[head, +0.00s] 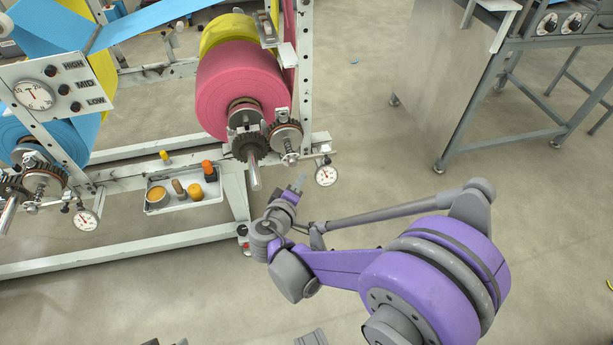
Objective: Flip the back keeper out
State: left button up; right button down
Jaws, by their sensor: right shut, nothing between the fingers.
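A pink roll (232,90) of web sits on a metal shaft (254,174), with a dark gear (250,150) at its near end. A second gear (286,134) with a spring spindle is beside it on the right. A small metal bracket (266,30) and a pale plate (287,56) sit on the upright above. I cannot tell which part is the back keeper. My right gripper (299,181) is shut and empty, below and right of the shaft end, apart from it in the picture. My left gripper is not in view.
A white frame upright (305,70) stands right of the roll, with a dial gauge (326,175) at its foot. A tray (188,206) with small knobs and jars is at the left. A blue roll (75,140) is farther left. Floor right of the frame is open up to a grey bench (445,100).

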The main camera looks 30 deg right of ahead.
aim_at(325, 157)
jog(key=w+d+f, duration=0.1)
jog(key=d, duration=0.2)
jog(key=w+d+f+b, duration=0.1)
jog(key=w+d+f, duration=0.1)
jog(key=d, duration=0.1)
jog(key=w+d+f+b, duration=0.1)
jog(key=w+d, duration=0.1)
jog(key=d, duration=0.1)
jog(key=shift+w+d+f, duration=0.1)
jog(key=shift+w+f, duration=0.15)
jog(key=s+d, duration=0.1)
jog(key=d, duration=0.5)
jog(key=shift+s, duration=0.25)
jog(key=shift+a+r, duration=0.1)
